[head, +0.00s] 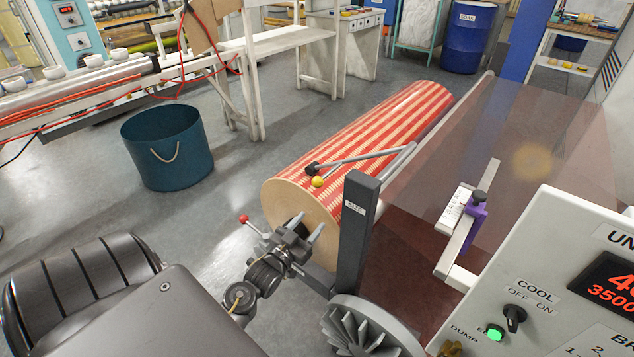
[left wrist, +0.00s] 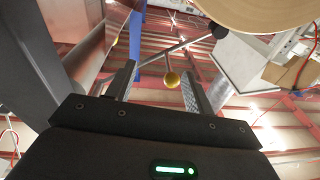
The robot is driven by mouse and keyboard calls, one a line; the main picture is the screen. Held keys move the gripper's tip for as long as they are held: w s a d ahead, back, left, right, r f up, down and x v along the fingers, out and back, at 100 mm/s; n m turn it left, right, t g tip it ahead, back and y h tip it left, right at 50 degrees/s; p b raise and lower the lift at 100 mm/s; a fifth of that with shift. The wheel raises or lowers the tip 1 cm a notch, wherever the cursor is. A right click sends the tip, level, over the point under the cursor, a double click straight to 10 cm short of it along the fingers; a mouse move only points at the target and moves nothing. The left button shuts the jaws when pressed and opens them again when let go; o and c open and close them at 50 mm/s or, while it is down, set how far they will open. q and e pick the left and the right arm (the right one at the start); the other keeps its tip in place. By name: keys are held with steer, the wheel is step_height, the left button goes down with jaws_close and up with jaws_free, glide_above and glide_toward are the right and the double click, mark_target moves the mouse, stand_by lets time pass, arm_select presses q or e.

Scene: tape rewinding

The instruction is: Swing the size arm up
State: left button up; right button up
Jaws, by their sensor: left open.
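The size arm (head: 362,158) is a grey bar with a black end, lying over the top of the red-and-cream roll (head: 375,134). A yellow ball knob (head: 317,181) hangs near its black end. A dark post (head: 356,232) labelled SIZE stands beside the roll's near end. My left gripper (head: 306,226) is open and empty, in front of the roll's end face and below the knob. In the left wrist view, the yellow knob (left wrist: 171,78) shows between the two open fingers (left wrist: 160,90), apart from both; the size arm (left wrist: 180,48) crosses beyond. My right gripper is not in view.
A red-tipped lever (head: 244,218) sticks out left of my gripper. A tinted guard (head: 500,150), a purple clamp (head: 474,215) and a control panel (head: 560,280) are on the right. A blue tub (head: 168,150) stands on the floor at left, with clear floor beside it.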

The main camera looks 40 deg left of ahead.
mark_target(317, 180)
arm_select(q)
steer(key=w+a+r+t, duration=0.1)
steer(key=w+r, duration=0.1)
steer(key=w, duration=0.1)
steer(key=w+a+r+t, duration=0.1)
steer(key=w+a+r, duration=0.1)
steer(key=w+r, duration=0.1)
steer(key=w+a+r+t+p, duration=0.1)
steer(key=w+r, duration=0.1)
steer(key=w, duration=0.1)
steer(key=shift+w+a+r+n+y, duration=0.15)
steer(key=shift+w+a+n+y, duration=0.15)
steer(key=shift+w+n+y, duration=0.1)
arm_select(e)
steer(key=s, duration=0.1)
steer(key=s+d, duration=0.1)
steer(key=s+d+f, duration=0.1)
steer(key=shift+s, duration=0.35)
arm_select(q)
steer(key=shift+c, duration=0.3)
jaws_close()
